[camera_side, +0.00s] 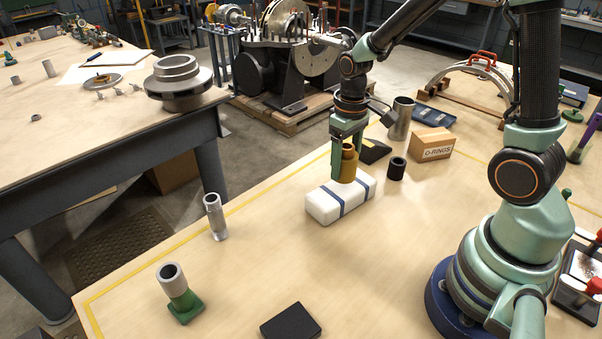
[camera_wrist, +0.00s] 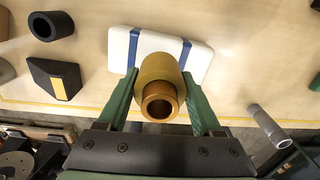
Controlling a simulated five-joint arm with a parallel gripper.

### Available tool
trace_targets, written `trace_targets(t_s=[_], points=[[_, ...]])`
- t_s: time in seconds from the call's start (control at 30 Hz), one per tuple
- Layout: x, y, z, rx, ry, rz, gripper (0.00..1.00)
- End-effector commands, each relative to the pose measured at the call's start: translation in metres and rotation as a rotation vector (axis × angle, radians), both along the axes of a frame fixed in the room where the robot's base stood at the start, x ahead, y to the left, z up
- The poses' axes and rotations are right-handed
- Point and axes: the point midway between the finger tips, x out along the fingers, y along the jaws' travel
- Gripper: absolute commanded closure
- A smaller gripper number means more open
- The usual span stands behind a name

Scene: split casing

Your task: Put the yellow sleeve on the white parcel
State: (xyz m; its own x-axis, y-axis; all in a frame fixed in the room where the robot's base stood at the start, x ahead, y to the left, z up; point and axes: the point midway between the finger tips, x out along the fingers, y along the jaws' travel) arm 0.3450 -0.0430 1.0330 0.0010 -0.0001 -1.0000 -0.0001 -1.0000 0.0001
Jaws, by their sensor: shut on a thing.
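The yellow sleeve (camera_side: 348,163) is a brass-coloured stepped tube, upright between the fingers of my gripper (camera_side: 347,140). My gripper is shut on it. The sleeve also shows in the wrist view (camera_wrist: 159,85), with a green finger of my gripper (camera_wrist: 160,100) on each side. The white parcel (camera_side: 322,207) is a white block with two blue bands, lying on the table below the sleeve. It also shows in the wrist view (camera_wrist: 120,45), partly hidden behind the sleeve. The sleeve's lower end is over the parcel's top; I cannot tell whether they touch.
A black ring (camera_side: 396,168) and an O-rings box (camera_side: 432,144) stand right of the parcel. A black wedge (camera_side: 373,151) lies behind it. A metal tube (camera_side: 215,217) and a green stand with a grey sleeve (camera_side: 179,292) are at the left. A black pad (camera_side: 291,322) lies in front.

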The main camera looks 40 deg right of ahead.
Motion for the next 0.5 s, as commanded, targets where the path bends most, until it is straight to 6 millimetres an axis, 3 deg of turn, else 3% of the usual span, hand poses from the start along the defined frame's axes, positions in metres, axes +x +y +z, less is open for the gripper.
trace_targets(t_s=[0.2,0.5], points=[[0.0,0.0,-0.025,0.0,0.0,0.0,1.0],[0.001,0.0,-0.028,0.0,-0.003,0.0,1.0]])
